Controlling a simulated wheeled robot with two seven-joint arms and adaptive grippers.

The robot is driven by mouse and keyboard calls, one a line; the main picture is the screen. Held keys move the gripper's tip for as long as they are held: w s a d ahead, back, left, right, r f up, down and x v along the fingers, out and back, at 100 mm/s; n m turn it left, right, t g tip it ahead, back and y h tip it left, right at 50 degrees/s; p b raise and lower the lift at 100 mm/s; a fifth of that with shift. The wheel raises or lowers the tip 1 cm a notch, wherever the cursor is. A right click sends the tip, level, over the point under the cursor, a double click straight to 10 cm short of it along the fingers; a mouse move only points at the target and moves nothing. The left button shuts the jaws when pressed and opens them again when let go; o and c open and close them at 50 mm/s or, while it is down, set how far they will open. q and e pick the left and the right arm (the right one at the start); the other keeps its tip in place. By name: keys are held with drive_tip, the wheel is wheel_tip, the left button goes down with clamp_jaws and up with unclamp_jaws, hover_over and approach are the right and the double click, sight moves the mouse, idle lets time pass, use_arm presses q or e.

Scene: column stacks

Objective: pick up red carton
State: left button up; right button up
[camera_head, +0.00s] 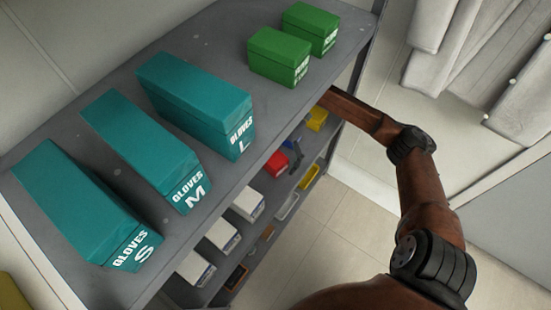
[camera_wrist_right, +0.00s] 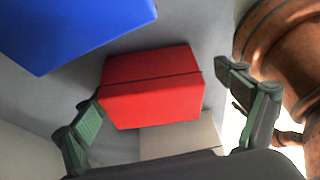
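The red carton (camera_head: 277,163) sits on a lower shelf, partly hidden by the top shelf in the head view. In the right wrist view the red carton (camera_wrist_right: 152,88) lies between the two spread fingers of my right gripper (camera_wrist_right: 158,88). There is a visible gap at the right finger; whether the left finger touches the carton I cannot tell. The right gripper is open and holds nothing. In the head view my right arm reaches in under the top shelf, and the gripper is mostly hidden there. My left gripper is not in view.
A blue box (camera_wrist_right: 80,28) is close to the red carton. A pale box (camera_wrist_right: 180,138) is on its other side. Teal glove boxes (camera_head: 200,100) and green boxes (camera_head: 280,56) stand on the top shelf (camera_head: 215,40), whose edge overhangs the lower shelves. White boxes (camera_head: 247,204) stand below.

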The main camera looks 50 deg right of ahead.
drive_tip(key=c, duration=1.2)
drive_tip(key=shift+o, duration=0.2)
